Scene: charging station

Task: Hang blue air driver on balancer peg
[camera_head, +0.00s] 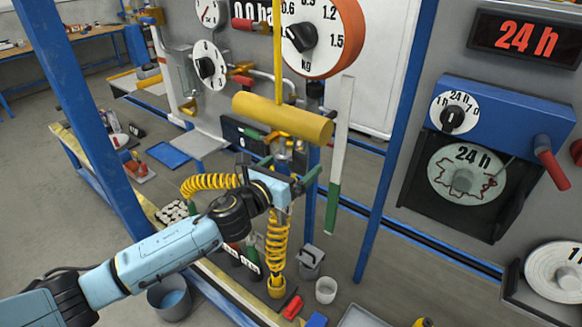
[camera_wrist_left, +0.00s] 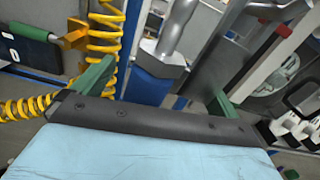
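My left gripper (camera_head: 287,168) is in the middle of the head view, below the yellow cylinder (camera_head: 283,116) that hangs from a yellow strap. Its two green fingers are wide apart, with nothing seen held between them. In the left wrist view the gripper (camera_wrist_left: 158,88) also shows open. A grey-topped blue upright (camera_wrist_left: 152,86) appears beyond the gap there; I cannot tell whether it is a post or a tool. I cannot make out the blue air driver or the peg for certain. My right gripper is not in view.
A yellow coiled hose (camera_head: 277,243) hangs just below my left gripper, close to the wrist. A blue frame post (camera_head: 397,140) stands to the right. Dials and pipes fill the back.

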